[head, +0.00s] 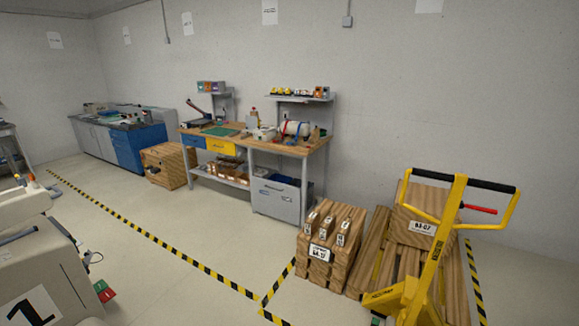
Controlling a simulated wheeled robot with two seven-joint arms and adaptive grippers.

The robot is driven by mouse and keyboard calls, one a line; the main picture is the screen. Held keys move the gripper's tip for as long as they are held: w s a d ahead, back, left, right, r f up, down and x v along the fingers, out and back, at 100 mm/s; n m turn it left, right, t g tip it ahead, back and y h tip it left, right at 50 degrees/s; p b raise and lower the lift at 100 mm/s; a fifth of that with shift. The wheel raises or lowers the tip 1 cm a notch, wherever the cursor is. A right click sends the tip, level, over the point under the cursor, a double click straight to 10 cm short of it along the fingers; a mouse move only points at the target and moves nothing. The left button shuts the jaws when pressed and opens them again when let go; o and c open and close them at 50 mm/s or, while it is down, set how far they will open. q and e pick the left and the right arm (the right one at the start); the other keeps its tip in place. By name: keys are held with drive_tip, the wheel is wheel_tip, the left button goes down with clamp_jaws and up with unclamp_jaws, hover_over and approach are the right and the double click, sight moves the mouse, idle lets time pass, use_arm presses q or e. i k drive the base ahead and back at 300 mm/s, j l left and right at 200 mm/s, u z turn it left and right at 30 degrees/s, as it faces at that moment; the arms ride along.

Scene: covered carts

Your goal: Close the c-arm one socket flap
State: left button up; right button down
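A beige machine marked with a large black "1" (62,262) stands at the left edge of the head view, partly cut off by the frame. It appears to be c-arm one. A dark cable or hook (93,258) shows on its right side. A red and green piece (104,291) lies low beside it. I cannot make out a socket flap on the part that shows. Neither of my grippers is in view.
A workbench (300,149) and a blue-grey cabinet row (146,146) stand along the back wall. A wooden crate stack (325,268) and a yellow pallet truck (437,262) stand at the right. Open floor with yellow-black tape (160,241) lies between.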

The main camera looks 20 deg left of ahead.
sight(88, 255)
drive_tip(key=i+u, duration=0.8)
drive_tip(key=i+j+u, duration=0.15)
drive_tip(key=u, duration=0.25)
drive_tip(key=i+u, duration=0.75)
drive_tip(key=u, duration=0.65)
drive_tip(key=i+l+z, duration=0.1)
drive_tip(key=i+l, duration=0.15)
drive_tip(key=i, duration=0.2)
drive_tip(key=i+l+z, duration=0.15)
drive_tip(key=i, duration=0.35)
drive_tip(key=i+l+z, duration=0.1)
drive_tip(key=i+l, duration=0.2)
drive_tip(key=i, duration=0.2)
